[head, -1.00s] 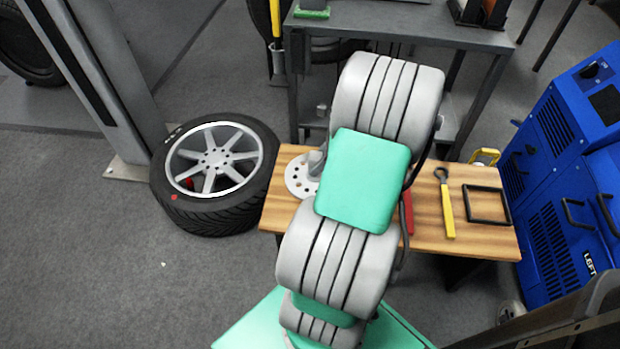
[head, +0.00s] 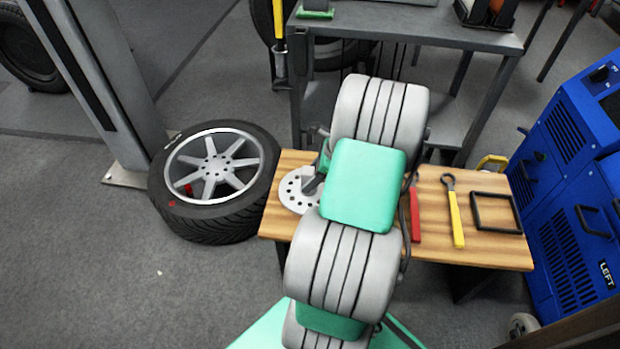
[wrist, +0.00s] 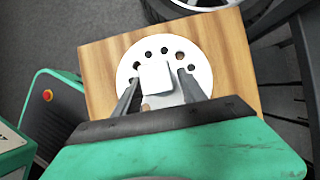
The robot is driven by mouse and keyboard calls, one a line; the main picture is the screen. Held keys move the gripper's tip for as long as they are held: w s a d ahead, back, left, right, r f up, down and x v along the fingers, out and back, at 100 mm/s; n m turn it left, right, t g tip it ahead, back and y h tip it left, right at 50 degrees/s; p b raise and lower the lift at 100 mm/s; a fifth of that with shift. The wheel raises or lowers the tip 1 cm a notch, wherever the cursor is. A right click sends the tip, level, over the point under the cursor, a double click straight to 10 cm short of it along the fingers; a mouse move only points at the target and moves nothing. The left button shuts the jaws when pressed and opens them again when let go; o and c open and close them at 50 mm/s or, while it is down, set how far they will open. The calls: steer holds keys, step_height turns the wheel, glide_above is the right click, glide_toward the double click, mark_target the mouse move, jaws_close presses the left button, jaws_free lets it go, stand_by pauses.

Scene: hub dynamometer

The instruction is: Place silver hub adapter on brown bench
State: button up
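The silver hub adapter (head: 296,193), a pale disc with a ring of holes and a raised centre post, is over the left end of the brown bench (head: 395,243). The disc lies flat, on or very close to the wood; I cannot tell whether it touches. In the wrist view, the adapter (wrist: 200,82) shows from above against the bench (wrist: 107,62). My gripper (wrist: 158,80) has one finger on each side of its post and appears closed on it. In the head view, my arm partly hides the gripper and the bench's middle.
Red-handled pliers (head: 415,212), a yellow-handled tool (head: 456,218) and a black square frame (head: 496,212) lie on the bench's right. A tyre (head: 215,222) lies left of it. A grey table (head: 400,22) stands behind and a blue machine (head: 570,200) stands right.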

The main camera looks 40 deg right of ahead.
steer(key=shift+o, duration=0.3)
steer(key=p+v, duration=0.6)
steer(key=v, duration=0.6)
steer(key=w+a+r+n+g+h, duration=0.1)
steer(key=w+a+r+n, duration=0.15)
steer(key=a+n, duration=0.4)
steer(key=w+a+r+n+g, duration=0.1)
steer(key=w+a+r+n, duration=0.15)
steer(key=a+n, duration=0.4)
steer(key=s+a+r+n+h, duration=0.1)
steer(key=s+a+n, duration=0.2)
steer(key=a+n, duration=0.55)
steer(key=s+a+r+n+h, duration=0.15)
steer(key=s+a+n, duration=0.25)
steer(key=a+n, duration=0.45)
step_height(320, 180, up, 30)
steer(key=w+a+m+p, duration=0.1)
steer(key=a+p, duration=0.1)
steer(key=p, duration=2.4)
steer(key=shift+w+t, duration=0.25)
steer(key=shift+t, duration=0.05)
steer(key=shift+f, duration=0.1)
